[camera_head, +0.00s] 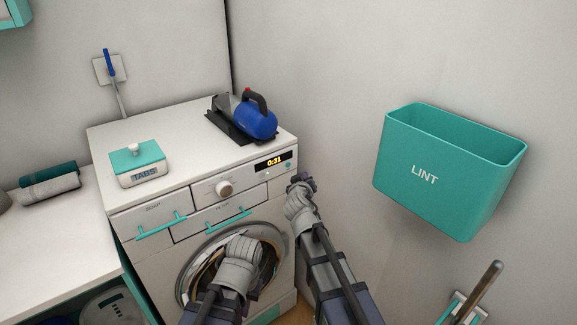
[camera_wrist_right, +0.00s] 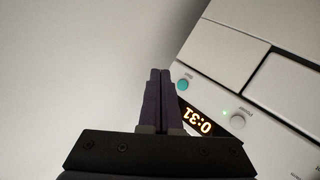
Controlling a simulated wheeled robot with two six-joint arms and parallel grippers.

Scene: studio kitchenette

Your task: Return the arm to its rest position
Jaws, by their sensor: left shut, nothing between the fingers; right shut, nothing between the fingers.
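My right gripper (camera_head: 301,183) is beside the washing machine's (camera_head: 140,206) front right corner, near the panel with the lit "0:31" display (camera_head: 273,162). The right wrist view shows its dark fingers (camera_wrist_right: 160,78) together and empty, with the display (camera_wrist_right: 198,121) and a teal button just beyond them. My left gripper (camera_head: 264,262) is low in front of the round washer door (camera_head: 188,270). It is shut and empty, and its fingers are largely hidden by its own wrist. I cannot tell whether it touches the door.
A teal "LINT" bin (camera_head: 424,175) hangs on the wall to the right. A counter with rolled towels (camera_head: 50,185) is at left. A handled tool (camera_head: 485,287) stands lower right.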

